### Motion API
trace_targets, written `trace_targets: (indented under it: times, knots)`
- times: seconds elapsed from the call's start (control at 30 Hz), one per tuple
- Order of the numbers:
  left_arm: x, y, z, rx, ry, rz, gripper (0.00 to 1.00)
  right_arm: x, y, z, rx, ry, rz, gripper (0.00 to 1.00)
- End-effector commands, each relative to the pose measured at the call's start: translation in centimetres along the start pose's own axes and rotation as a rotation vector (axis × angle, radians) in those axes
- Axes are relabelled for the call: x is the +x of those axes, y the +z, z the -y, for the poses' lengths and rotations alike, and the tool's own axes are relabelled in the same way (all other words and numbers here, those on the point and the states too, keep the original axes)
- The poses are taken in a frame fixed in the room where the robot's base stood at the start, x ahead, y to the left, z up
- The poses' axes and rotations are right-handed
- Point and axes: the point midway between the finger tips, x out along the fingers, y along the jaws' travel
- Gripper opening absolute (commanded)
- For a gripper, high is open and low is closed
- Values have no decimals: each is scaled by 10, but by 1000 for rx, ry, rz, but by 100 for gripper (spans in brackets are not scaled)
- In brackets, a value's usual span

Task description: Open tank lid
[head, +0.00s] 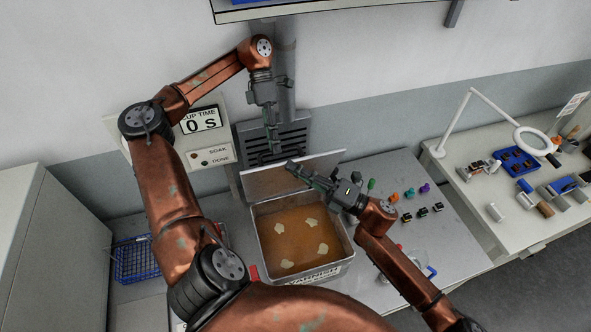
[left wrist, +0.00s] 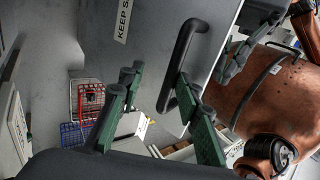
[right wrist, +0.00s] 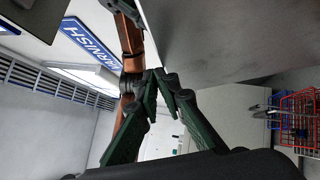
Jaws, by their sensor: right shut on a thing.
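The tank (head: 257,240) holds orange-brown liquid with several pale patches and is uncovered at the top. Its grey lid (head: 262,183) stands tilted up along the tank's back edge. In the left wrist view the lid (left wrist: 150,60) shows a black bar handle (left wrist: 182,60) and a "KEEP" label. My left gripper (head: 272,150) hangs down behind the raised lid; its fingers (left wrist: 158,82) are apart beside the handle, with no clear grip on it. My right gripper (head: 292,165) is shut at the lid's edge; the fingertips (right wrist: 168,76) meet by the grey panel, and the exact contact is hidden.
A blue wire basket (head: 137,260) is at left. Small coloured parts (head: 409,193) lie right of the tank. A side table at right carries a ring lamp (head: 534,140) and a blue tray (head: 517,160).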

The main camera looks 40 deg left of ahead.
Motion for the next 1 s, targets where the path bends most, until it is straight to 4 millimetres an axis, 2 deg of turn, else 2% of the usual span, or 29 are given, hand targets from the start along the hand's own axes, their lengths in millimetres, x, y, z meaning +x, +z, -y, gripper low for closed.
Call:
trace_targets:
  times: [0.03, 0.23, 0.53, 1.0]
  knots:
    - [-7, 0, 4, 1, 3, 4, 29, -5, 1, 13, 5, -24, 11, 0]
    - [-38, 1, 29, 5, 5, 7, 29, -5, 1, 13, 5, -24, 10, 0]
    - [-55, 1, 44, 7, 3, 5, 29, -4, 1, 13, 5, -24, 10, 0]
    - [-72, 1, 58, 7, 2, 3, 29, -4, 1, 13, 4, -23, 10, 0]
